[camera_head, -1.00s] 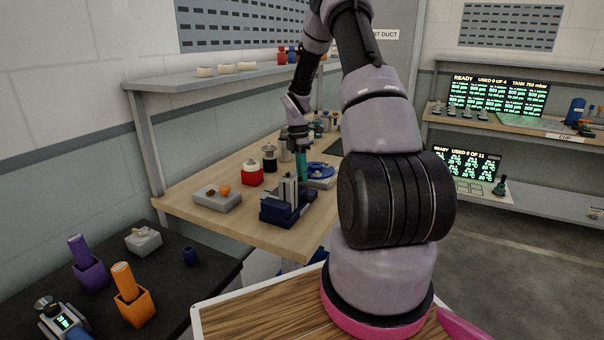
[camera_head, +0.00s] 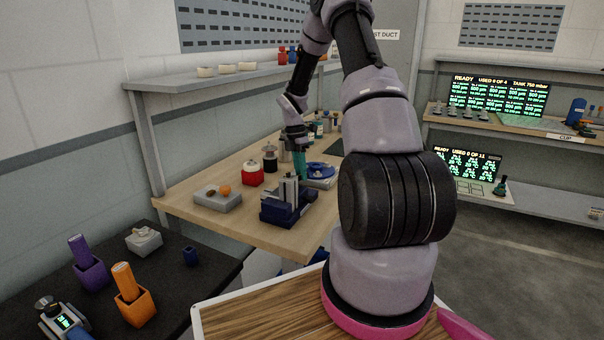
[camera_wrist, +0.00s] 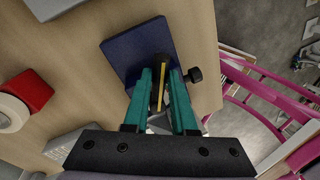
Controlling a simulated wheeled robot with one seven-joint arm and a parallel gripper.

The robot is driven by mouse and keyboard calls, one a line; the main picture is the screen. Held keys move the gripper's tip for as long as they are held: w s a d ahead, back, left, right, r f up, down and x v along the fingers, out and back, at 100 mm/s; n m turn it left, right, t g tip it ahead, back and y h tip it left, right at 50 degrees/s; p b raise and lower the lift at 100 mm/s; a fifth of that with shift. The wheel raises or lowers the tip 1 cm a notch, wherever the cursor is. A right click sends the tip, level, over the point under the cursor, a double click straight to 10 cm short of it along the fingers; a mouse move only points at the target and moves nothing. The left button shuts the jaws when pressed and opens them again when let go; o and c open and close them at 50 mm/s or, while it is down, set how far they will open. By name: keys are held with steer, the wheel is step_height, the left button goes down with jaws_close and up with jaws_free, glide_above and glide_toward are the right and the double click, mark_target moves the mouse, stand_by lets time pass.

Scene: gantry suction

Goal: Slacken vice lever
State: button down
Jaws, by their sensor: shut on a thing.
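The blue vice (camera_head: 283,212) with grey upright jaws stands near the front edge of the wooden bench. Its dark blue base (camera_wrist: 128,50) also shows in the wrist view. My gripper (camera_head: 302,178) points down just behind the vice jaws. In the wrist view, its teal fingers (camera_wrist: 163,78) are shut on a thin yellow bar (camera_wrist: 162,66), which looks like the vice lever. The fingers hide part of it. A black knob (camera_wrist: 195,75) sticks out just right of the fingers.
A red container (camera_head: 249,173) and a grey block with an orange ball (camera_head: 218,198) stand left of the vice. A blue round item (camera_head: 321,170) lies close to its right. A pink frame (camera_wrist: 265,85) is beyond the bench edge.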

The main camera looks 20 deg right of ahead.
steer(key=shift+w+a+n+h, duration=0.2)
steer(key=shift+w+n, duration=0.2)
steer(key=shift+n, duration=0.6)
steer(key=shift+w+a+n+h, duration=0.2)
steer(key=shift+w+n, duration=0.2)
steer(key=shift+n, duration=0.6)
steer(key=c, duration=0.8)
jaws_free()
steer(key=shift+o, duration=0.2)
steer(key=v, duration=1)
steer(key=shift+r, duration=0.4)
steer(key=shift+a, duration=0.1)
